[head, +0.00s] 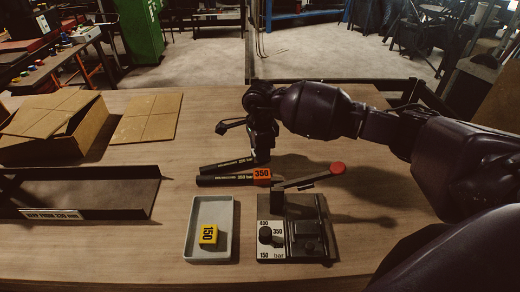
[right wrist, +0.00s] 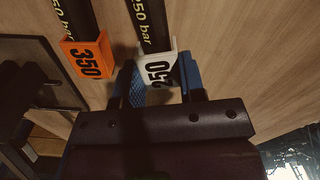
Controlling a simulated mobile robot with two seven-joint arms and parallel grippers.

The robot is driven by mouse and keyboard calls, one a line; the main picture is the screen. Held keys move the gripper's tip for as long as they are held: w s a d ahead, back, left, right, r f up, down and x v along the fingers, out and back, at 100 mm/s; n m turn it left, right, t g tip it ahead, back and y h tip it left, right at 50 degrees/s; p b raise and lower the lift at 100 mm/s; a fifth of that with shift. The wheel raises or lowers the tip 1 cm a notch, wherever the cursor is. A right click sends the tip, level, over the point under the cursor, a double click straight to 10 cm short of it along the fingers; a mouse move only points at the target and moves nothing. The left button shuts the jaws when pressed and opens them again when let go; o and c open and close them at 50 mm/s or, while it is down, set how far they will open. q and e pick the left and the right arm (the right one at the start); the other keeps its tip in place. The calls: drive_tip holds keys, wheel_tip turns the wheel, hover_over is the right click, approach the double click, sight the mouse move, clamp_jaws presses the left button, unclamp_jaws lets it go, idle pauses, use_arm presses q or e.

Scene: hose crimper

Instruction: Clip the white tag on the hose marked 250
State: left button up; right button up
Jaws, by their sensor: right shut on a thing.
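My right gripper (right wrist: 163,88) is shut on the white tag (right wrist: 158,68), which reads 250, with its blue fingers on either side of it. The tag is at the near end of a black hose marked "250 bar" (right wrist: 149,22) in the right wrist view; I cannot tell whether it is clipped around the hose. In the head view this hose (head: 225,166) lies behind the other one, with the right gripper (head: 262,159) at its right end. The other black hose (head: 222,180) bears an orange 350 tag (head: 262,175), also in the right wrist view (right wrist: 88,58). My left gripper is out of view.
A grey tray (head: 228,240) holds a yellow 150 tag (head: 208,234). To its right stands the crimper (head: 305,235) with a dial and a red-knobbed lever (head: 337,168). A black labelled trough (head: 110,190) and an open cardboard box (head: 80,140) are at the left.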

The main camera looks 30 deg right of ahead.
idle(0.4)
drive_tip(key=shift+f+b, duration=0.3)
drive_tip(key=shift+b, duration=0.05)
idle(0.6)
drive_tip(key=shift+f, duration=0.15)
idle(0.7)
drive_tip(key=shift+b, duration=0.4)
drive_tip(key=o, duration=1)
drive_tip(key=shift+o, duration=0.2)
